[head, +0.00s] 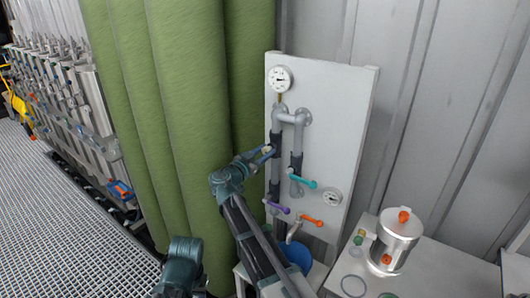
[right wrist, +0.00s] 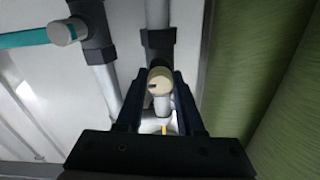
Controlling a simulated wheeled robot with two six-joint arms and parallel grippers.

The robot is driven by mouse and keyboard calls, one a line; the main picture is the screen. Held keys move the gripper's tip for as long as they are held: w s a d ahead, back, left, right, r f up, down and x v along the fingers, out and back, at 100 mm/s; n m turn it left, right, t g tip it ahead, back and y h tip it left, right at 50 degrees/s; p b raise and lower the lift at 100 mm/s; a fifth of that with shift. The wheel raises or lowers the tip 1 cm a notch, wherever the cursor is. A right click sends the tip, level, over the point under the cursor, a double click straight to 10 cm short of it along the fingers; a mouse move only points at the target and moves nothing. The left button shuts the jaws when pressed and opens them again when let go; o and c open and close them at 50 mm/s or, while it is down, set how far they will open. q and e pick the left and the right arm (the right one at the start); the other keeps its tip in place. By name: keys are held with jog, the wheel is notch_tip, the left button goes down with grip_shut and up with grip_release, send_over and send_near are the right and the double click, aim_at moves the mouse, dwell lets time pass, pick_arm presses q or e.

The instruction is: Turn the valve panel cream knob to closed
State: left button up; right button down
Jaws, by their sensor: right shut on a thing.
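The white valve panel (head: 345,100) stands upright against the wall, with grey pipes and several coloured handles. My right gripper (head: 268,150) reaches the panel's left pipe at mid-height. In the right wrist view, the round cream knob (right wrist: 160,80) sits between the fingertips of my right gripper (right wrist: 158,90), which is shut on it. The cream knob (head: 267,149) is mostly hidden by the gripper in the head view. How far the knob is turned is hard to tell. My left gripper is not in view.
A teal handle (head: 302,181) is close on the right, with a purple handle (head: 278,207) and an orange handle (head: 311,220) below. A metal vessel (head: 396,245) stands on the bench at right.

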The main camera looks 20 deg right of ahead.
jog(key=shift+s+f+m, duration=0.1)
jog(key=shift+m, duration=0.3)
jog(key=c, duration=0.5)
grip_release()
